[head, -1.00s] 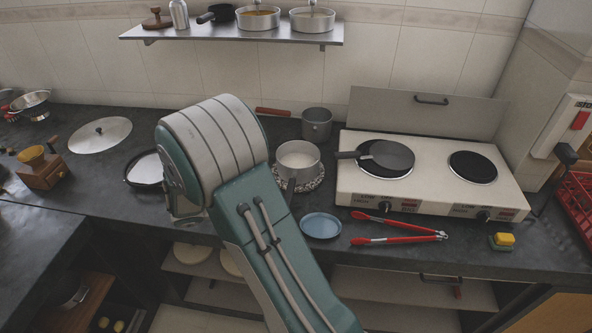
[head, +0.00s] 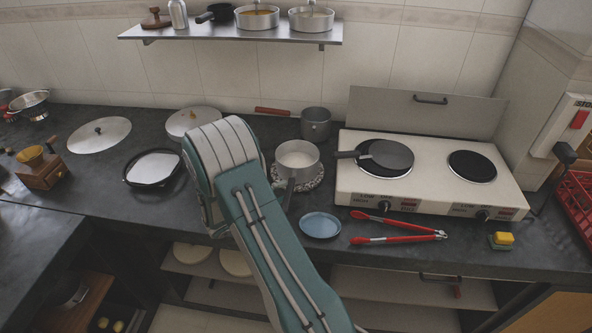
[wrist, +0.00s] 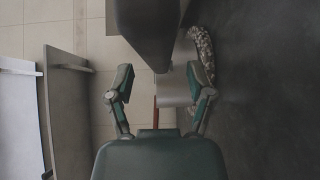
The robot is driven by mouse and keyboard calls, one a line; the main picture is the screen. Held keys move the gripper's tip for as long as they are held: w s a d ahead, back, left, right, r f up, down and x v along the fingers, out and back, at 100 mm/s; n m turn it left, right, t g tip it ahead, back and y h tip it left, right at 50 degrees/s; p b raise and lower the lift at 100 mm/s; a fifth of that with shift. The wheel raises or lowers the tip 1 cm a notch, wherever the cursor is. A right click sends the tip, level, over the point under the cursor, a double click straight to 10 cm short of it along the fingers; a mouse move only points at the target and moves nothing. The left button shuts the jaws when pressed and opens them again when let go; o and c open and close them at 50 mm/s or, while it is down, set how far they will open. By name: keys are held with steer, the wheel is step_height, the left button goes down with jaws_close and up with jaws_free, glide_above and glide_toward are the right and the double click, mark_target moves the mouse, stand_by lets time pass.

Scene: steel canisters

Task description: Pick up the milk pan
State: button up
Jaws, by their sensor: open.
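The milk pan (head: 298,157) is a grey metal pot with white contents. It stands upright on a speckled round trivet (head: 312,184), its dark handle (head: 289,190) pointing toward the counter's front. In the head view my arm's rounded link is just left of the pan and my fingers are hidden. In the wrist view my gripper (wrist: 161,72) is open, fingers spread. A large dark shape (wrist: 145,28), perhaps the pan's handle, looms ahead of the fingers. A grey metal surface shows between them, with the trivet (wrist: 203,50) by the right finger. I see no grip on anything.
A grey saucepan (head: 316,123) with a red-brown handle stands behind the pan. A two-plate stove (head: 432,190) with a frying pan (head: 390,154) is to the right. A blue plate (head: 320,225) and red tongs (head: 398,240) lie in front. A shelf (head: 230,33) hangs above.

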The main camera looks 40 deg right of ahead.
mark_target(292, 183)
steer(key=d, duration=0.4)
steer(key=shift+f, duration=0.2)
jaws_close()
steer(key=shift+r, duration=0.1)
